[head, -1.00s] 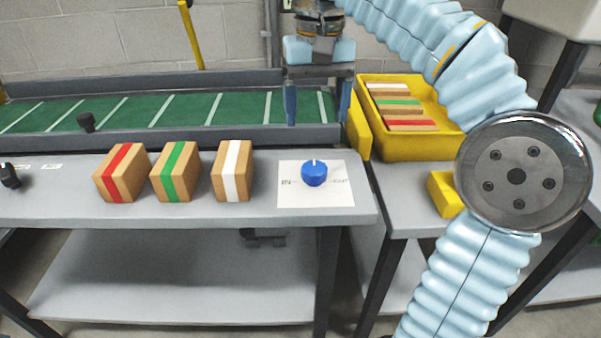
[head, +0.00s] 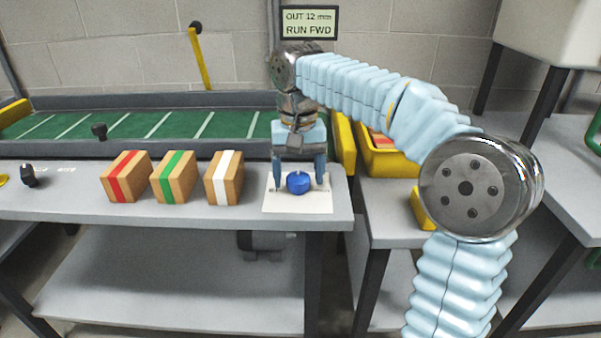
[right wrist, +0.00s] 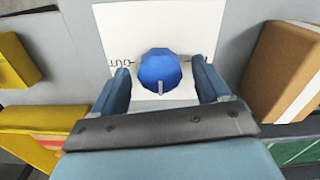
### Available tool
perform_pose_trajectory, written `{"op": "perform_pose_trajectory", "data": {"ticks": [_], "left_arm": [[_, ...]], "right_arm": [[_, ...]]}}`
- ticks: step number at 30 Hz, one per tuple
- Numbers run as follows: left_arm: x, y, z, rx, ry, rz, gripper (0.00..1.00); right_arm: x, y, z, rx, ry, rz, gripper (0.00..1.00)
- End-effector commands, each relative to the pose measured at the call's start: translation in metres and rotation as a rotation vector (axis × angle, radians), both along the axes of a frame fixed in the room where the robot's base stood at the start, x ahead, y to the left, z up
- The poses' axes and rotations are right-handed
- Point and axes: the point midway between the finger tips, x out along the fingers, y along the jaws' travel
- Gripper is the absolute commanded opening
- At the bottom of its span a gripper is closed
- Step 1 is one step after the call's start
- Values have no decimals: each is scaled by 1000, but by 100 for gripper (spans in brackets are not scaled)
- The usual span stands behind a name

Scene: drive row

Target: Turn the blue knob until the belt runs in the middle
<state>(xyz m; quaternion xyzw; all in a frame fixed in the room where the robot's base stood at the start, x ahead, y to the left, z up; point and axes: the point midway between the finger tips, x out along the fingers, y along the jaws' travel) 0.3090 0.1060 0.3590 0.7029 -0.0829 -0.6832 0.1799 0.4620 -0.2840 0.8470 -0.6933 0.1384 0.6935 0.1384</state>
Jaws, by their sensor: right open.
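The blue knob (head: 298,183) sits on a white label plate (head: 318,205) at the front right of the grey bench. My right gripper (head: 299,184) is open, with one finger on each side of the knob; I cannot tell whether they touch it. In the right wrist view the knob (right wrist: 160,70) lies between the two fingertips (right wrist: 160,82), with its white pointer mark toward the gripper and "OUT" printed beside it. The green belt (head: 150,125) runs along the back. A display (head: 309,23) reads "OUT 12 mm RUN FWD". My left gripper is not in view.
Wooden blocks with a red (head: 125,178), a green (head: 175,178) and a white stripe (head: 224,178) stand left of the knob. A yellow bin (head: 385,160) is to the right. A small black knob (head: 29,176) is at far left.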

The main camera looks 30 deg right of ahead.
Motion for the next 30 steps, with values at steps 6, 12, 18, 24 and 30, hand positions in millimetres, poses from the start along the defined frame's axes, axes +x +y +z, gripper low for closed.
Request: {"op": "perform_pose_trajectory", "data": {"ticks": [6, 12, 18, 24, 30], "left_arm": [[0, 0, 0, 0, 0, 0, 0], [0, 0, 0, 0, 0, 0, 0], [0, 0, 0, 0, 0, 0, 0], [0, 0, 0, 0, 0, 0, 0], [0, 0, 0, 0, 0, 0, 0]], "right_arm": [[0, 0, 0, 0, 0, 0, 48], [0, 0, 1, 0, 0, 0, 20], [0, 0, 1, 0, 0, 18, 20], [0, 0, 1, 0, -1, 97, 20], [0, 0, 1, 0, -1, 242, 20]]}}
